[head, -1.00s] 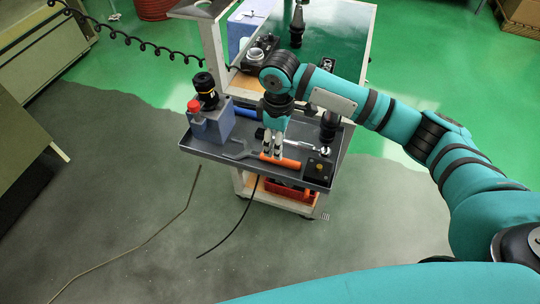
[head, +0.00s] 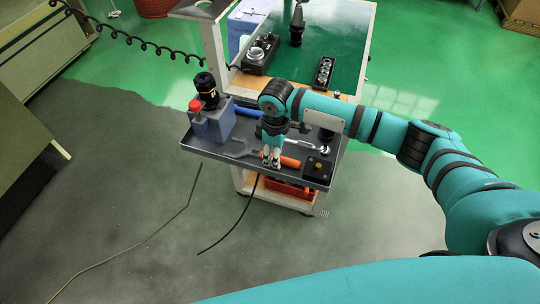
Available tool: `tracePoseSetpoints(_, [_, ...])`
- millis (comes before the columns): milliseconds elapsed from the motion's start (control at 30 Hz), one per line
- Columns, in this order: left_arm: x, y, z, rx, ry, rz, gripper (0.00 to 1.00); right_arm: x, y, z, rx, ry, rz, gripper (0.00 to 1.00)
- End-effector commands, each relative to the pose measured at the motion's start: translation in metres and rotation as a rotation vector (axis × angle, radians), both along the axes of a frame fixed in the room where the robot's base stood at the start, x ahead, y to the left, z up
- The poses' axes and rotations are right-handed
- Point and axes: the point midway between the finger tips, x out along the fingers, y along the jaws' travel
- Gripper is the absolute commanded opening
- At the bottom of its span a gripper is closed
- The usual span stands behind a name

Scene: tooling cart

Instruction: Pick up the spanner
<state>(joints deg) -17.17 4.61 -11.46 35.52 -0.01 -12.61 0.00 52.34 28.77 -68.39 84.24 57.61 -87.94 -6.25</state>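The spanner has a grey jaw end (head: 241,153) and an orange handle (head: 290,162). It lies on the grey tray (head: 215,154) on top of the cart, near the tray's front edge. My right gripper (head: 271,162) points down over the spanner, with its fingertips at the left part of the orange handle and hiding some of it. The view is too small to tell whether the fingers are open or closed on it. My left gripper is not in view.
A grey block with a red knob (head: 195,105) and a black-yellow part (head: 206,90) stands at the tray's left. A blue-handled tool (head: 248,112), a silver tool (head: 318,148) and a black box (head: 317,169) lie around the spanner. A green-topped bench (head: 335,40) stands behind.

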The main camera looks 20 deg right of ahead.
Motion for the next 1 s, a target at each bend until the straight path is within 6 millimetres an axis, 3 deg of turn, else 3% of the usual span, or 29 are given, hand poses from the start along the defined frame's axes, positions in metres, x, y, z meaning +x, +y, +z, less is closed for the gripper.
tracePoseSetpoints(33, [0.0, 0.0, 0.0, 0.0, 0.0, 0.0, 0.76, 0.0, 0.0, 0.0, 0.0, 0.0, 0.0, 0.29])
tracePoseSetpoints(267, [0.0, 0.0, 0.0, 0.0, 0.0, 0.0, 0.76, 0.0, 0.0, 0.0, 0.0, 0.0, 0.0, 0.0])
tracePoseSetpoints(767, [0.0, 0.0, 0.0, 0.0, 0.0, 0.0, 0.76, 0.001, 0.0, 0.002, 0.001, -0.002, 0.0, 0.0])
tracePoseSetpoints(1000, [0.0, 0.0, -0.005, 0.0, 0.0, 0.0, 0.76, 0.001, 0.001, 0.017, 0.003, -0.003, 0.0, 0.0])
